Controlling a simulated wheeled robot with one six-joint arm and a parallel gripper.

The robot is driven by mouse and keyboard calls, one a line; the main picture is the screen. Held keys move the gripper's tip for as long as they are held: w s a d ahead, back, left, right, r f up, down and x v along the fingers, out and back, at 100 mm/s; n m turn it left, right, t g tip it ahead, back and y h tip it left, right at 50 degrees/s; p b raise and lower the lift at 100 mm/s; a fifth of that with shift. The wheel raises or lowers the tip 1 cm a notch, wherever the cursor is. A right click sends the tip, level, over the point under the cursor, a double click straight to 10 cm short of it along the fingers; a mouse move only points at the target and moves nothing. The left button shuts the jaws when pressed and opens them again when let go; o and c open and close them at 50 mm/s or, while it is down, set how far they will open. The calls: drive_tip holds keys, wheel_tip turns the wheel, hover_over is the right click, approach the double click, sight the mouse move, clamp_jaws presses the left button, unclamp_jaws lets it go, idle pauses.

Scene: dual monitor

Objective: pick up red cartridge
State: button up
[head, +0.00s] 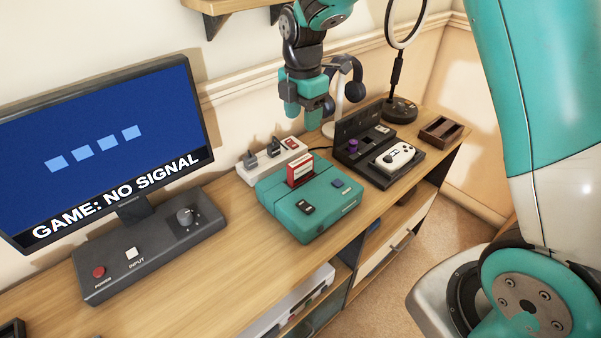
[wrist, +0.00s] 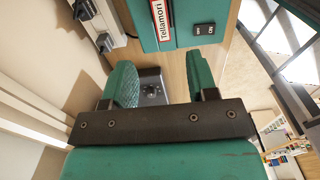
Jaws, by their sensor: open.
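The red cartridge (head: 300,174) with a white label stands upright in the top of a teal game console (head: 325,208). In the wrist view its label reads "Tellamori" and the cartridge (wrist: 165,18) shows at the top edge, on the teal console (wrist: 215,12). My gripper (head: 303,118) hangs above and behind the console, apart from the cartridge. In the wrist view my gripper (wrist: 163,85) has its two teal fingers apart with nothing between them. The cartridge's lower part is hidden in the console.
A power strip (head: 272,160) with plugs lies behind the console. A monitor (head: 110,150) on a dark control base (head: 150,248) stands left. A dark console with a white controller (head: 395,157), a lamp base (head: 400,110) and a wooden box (head: 441,129) are to the right.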

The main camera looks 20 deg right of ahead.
wheel_tip(320, 180, down, 9)
drive_tip(key=shift+f, duration=0.1)
drive_tip(key=f, duration=0.1)
drive_tip(key=f+p, duration=0.1)
drive_tip(key=f, duration=0.2)
drive_tip(key=shift+s+a, duration=0.2)
drive_tip(key=shift+a, duration=0.15)
drive_tip(key=shift+f, duration=0.6)
clamp_jaws()
drive_tip(key=shift+r, duration=0.1)
wheel_tip(320, 180, up, 19)
wheel_tip(320, 180, up, 6)
drive_tip(key=p, duration=0.5)
hover_over(301, 160)
drive_tip(key=shift+r, duration=0.2)
